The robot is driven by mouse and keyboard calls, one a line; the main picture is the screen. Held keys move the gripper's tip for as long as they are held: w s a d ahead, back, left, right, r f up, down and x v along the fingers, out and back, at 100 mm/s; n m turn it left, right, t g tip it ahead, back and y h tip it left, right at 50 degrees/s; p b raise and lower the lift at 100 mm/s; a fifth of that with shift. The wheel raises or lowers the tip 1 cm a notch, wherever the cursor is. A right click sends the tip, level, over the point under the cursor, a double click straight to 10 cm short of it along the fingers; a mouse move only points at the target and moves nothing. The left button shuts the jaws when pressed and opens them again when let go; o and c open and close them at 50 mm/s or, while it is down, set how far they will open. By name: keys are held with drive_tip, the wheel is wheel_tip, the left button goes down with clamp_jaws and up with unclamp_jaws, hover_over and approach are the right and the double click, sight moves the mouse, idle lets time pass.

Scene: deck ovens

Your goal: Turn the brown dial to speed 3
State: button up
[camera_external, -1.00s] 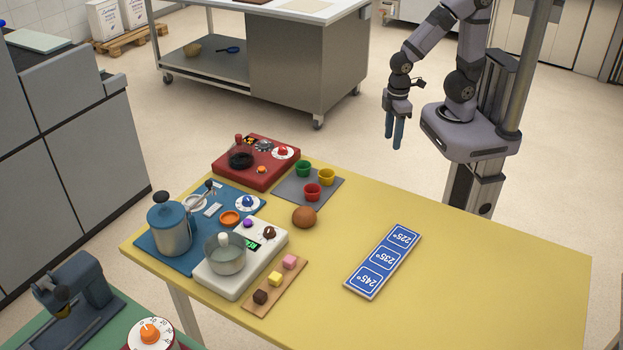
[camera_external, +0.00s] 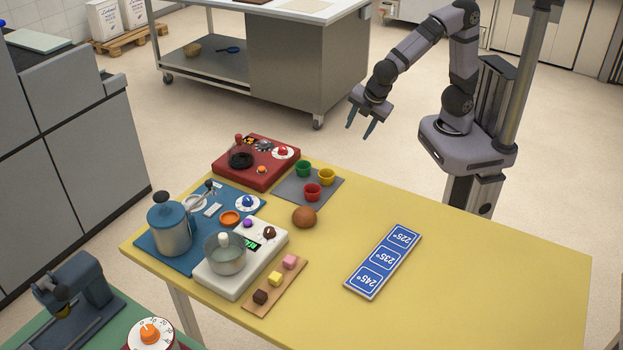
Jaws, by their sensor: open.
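The brown dial (camera_external: 269,232) sits on the white device (camera_external: 240,282) near the left end of the yellow table. The device also carries a purple knob (camera_external: 248,223), a green display (camera_external: 252,245) and a metal bowl (camera_external: 225,260). The dial's markings are too small to read. My gripper (camera_external: 359,132) is open and empty, in the air beyond the table's far edge. It is well away from the dial, up and to the right of it in the picture.
A blue base with a metal pot (camera_external: 172,230) and a red device (camera_external: 256,166) stand near the white one. A blue temperature sign (camera_external: 384,262) lies mid-table; the right side is clear.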

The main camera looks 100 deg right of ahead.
drive_tip(key=w+a+f+n+t+h+b, duration=0.1)
drive_tip(key=w+a+n+t+h+b, duration=0.1)
drive_tip(key=w+a+n+t+b, duration=0.5)
drive_tip(key=w+a+f+n+h, duration=0.1)
drive_tip(key=w+a+n, duration=0.3)
drive_tip(key=w, duration=0.8)
drive_tip(key=w+a+r+n+t+y+b, duration=0.1)
drive_tip(key=w+a+n+t+b, duration=0.2)
drive_tip(key=a, duration=0.5)
drive_tip(key=w+a+r+n+t+b, duration=0.1)
drive_tip(key=w+a+n+t, duration=0.15)
drive_tip(key=a+n, duration=0.4)
drive_tip(key=w+a+r+n+t+y+b, duration=0.1)
drive_tip(key=a+n+t+b, duration=0.2)
drive_tip(key=a, duration=0.5)
drive_tip(key=p, duration=0.2)
approach(274, 230)
drive_tip(key=shift+x, duration=0.95)
drive_tip(key=shift+d, duration=0.1)
drive_tip(key=shift+p+x, duration=0.35)
drive_tip(key=shift+x, duration=3.3)
